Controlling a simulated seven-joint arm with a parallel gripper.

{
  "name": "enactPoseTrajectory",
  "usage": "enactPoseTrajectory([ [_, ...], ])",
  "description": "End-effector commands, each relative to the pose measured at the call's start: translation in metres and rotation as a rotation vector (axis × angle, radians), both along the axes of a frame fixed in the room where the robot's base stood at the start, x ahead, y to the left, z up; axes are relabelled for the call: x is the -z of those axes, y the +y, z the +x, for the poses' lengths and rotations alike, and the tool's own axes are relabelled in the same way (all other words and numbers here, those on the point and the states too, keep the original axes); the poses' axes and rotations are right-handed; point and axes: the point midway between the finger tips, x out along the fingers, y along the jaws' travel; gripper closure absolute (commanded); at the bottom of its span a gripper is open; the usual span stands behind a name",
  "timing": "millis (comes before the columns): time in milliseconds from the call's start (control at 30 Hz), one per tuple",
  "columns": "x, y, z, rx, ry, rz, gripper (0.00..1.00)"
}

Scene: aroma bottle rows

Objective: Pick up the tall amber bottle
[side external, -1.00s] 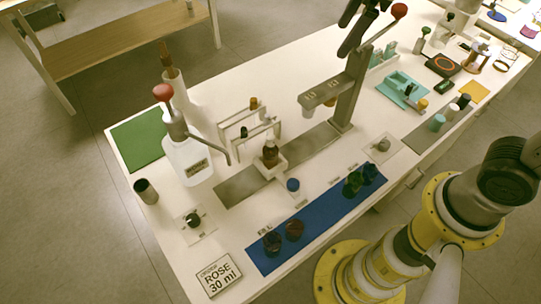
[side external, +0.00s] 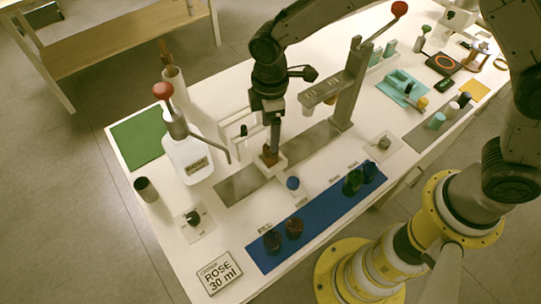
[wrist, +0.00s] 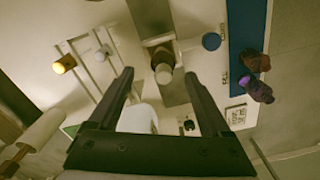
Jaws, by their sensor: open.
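The tall amber bottle (side external: 270,158) stands upright in a white holder (side external: 267,170) near the middle of the table. In the side view my gripper (side external: 272,147) points straight down over it and hides most of its top. In the wrist view my gripper (wrist: 158,78) is open, its two dark fingers apart. Two shorter dark bottles (side external: 272,241) stand on the blue mat (side external: 315,222).
A press-like stand (side external: 346,95) rises close to the right of my gripper. A large white pump jug (side external: 188,160) and a small rack (side external: 232,135) stand to the left. A blue-capped vial (side external: 293,184) is just in front of the holder. Green and blue bottles (side external: 353,182) sit on the mat's right end.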

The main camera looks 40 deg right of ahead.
Motion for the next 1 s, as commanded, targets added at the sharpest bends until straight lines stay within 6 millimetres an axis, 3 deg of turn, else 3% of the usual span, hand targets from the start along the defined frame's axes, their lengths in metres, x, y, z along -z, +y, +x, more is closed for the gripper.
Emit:
enactPoseTrajectory([
  [267, 0.022, 0.000, -0.001, 0.001, 0.001, -0.001, 0.18],
  [600, 0.065, 0.002, -0.005, 0.001, 0.001, -0.001, 0.18],
  [900, 0.068, 0.003, -0.004, 0.001, -0.001, 0.001, 0.18],
  [1000, 0.068, 0.003, -0.004, 0.001, -0.001, 0.001, 0.36],
])
